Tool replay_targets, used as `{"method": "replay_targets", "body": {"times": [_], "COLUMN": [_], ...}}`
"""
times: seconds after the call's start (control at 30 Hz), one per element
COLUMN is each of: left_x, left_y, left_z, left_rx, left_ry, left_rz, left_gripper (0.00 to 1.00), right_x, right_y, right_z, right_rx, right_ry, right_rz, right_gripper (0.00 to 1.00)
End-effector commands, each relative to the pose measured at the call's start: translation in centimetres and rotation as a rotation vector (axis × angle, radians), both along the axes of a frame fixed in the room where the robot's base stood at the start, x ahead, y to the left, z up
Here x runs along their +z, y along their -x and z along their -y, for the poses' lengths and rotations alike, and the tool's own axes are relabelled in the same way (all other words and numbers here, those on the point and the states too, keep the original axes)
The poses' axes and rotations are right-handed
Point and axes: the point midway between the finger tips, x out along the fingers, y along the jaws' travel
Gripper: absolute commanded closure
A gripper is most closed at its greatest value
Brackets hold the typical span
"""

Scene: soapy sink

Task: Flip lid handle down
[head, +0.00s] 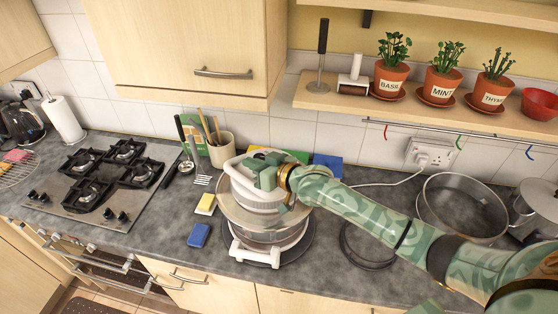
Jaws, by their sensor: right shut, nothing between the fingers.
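A pot-like appliance (266,236) with a glassy bowl and a white lower frame stands on a dark round mat on the grey counter. A white lid or upper part (236,183) sits on top of it, with a pale curved rim. My right gripper (262,172) is over this top part, close to or touching it, and is shut with nothing in it. The gripper and forearm hide much of the top, so I cannot tell how the lid handle lies. My left gripper is not in view.
A yellow sponge (206,204) and a blue sponge (198,236) lie to the left. A utensil pot (221,149) stands behind, and a gas hob (104,180) is further left. A large pan (462,207) stands at right. A shelf (440,111) overhangs the back.

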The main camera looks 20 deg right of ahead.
Motion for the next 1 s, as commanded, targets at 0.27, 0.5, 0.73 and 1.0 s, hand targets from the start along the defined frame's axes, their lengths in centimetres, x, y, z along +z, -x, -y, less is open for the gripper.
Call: {"method": "replay_targets", "body": {"times": [0.27, 0.5, 0.73, 1.0], "left_x": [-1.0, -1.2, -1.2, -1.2], "left_y": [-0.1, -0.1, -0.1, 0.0], "left_z": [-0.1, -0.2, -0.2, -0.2], "left_rx": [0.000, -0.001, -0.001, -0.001], "left_ry": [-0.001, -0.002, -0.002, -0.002], "left_rz": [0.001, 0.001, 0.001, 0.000], "left_gripper": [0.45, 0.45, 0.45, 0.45], "right_x": [0.4, 1.1, 1.2, 1.2], "right_y": [5.4, 7.3, 7.4, 7.4], "right_z": [2.8, 3.9, 3.9, 3.9], "right_rx": [0.001, 0.000, 0.000, 0.000], "right_ry": [0.006, 0.005, 0.003, 0.003], "right_rz": [-0.007, -0.007, -0.006, -0.006], "right_gripper": [1.00, 1.00, 1.00, 1.00]}}
